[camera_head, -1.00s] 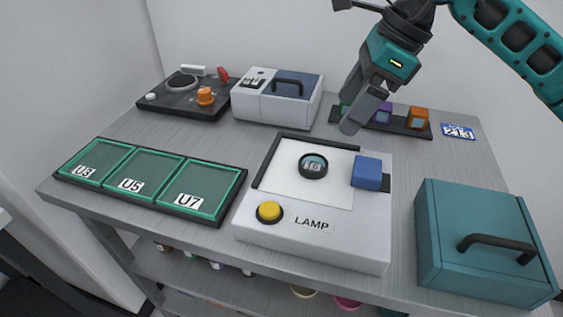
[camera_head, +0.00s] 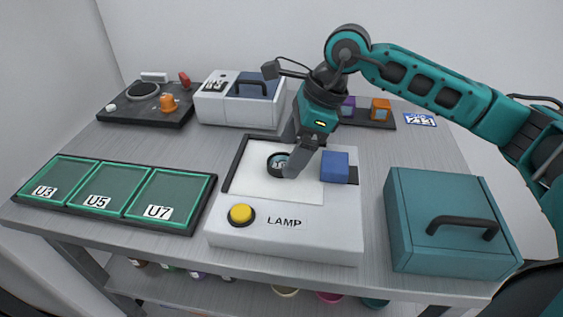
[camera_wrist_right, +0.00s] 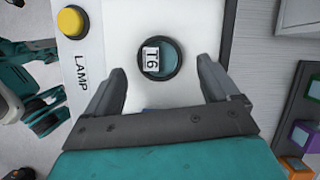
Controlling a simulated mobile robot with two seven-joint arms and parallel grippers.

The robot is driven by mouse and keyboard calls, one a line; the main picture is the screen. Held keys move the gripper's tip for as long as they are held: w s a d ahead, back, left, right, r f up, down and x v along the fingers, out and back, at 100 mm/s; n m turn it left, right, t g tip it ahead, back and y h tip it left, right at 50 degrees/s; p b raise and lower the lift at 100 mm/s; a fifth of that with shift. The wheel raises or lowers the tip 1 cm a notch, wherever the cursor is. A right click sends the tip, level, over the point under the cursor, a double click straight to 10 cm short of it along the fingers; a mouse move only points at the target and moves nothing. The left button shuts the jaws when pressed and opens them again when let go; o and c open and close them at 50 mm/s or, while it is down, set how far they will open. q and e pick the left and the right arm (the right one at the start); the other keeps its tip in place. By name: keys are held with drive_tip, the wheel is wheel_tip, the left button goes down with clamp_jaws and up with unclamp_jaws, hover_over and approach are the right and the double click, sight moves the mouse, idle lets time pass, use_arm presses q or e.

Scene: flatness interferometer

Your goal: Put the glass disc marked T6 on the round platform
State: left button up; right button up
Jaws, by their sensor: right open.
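The glass disc marked T6 (camera_head: 277,162) is round, with a dark rim and a white label. It lies on the white plate of the LAMP box (camera_head: 300,240). It also shows whole in the right wrist view (camera_wrist_right: 170,57). My right gripper (camera_head: 292,170) is open just above the disc and hides part of it in the head view. In the wrist view its two fingers stand apart, one toward each side of the disc. A round platform (camera_head: 143,89) appears on the dark device at the back left. My left gripper is not in view.
A blue block (camera_head: 334,166) and a yellow button (camera_head: 241,214) are on the LAMP box. Green trays U3, U5 and U7 (camera_head: 160,197) lie left. A teal handled box (camera_head: 430,190) stands right. A white-and-blue case (camera_head: 215,108) and a rack of coloured blocks (camera_head: 365,118) stand behind.

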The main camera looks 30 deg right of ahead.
drive_tip(key=shift+x, duration=1.05)
drive_tip(key=c, duration=1.3)
drive_tip(key=shift+o, duration=0.2)
wheel_tip(320, 180, up, 20)
drive_tip(key=p, duration=0.1)
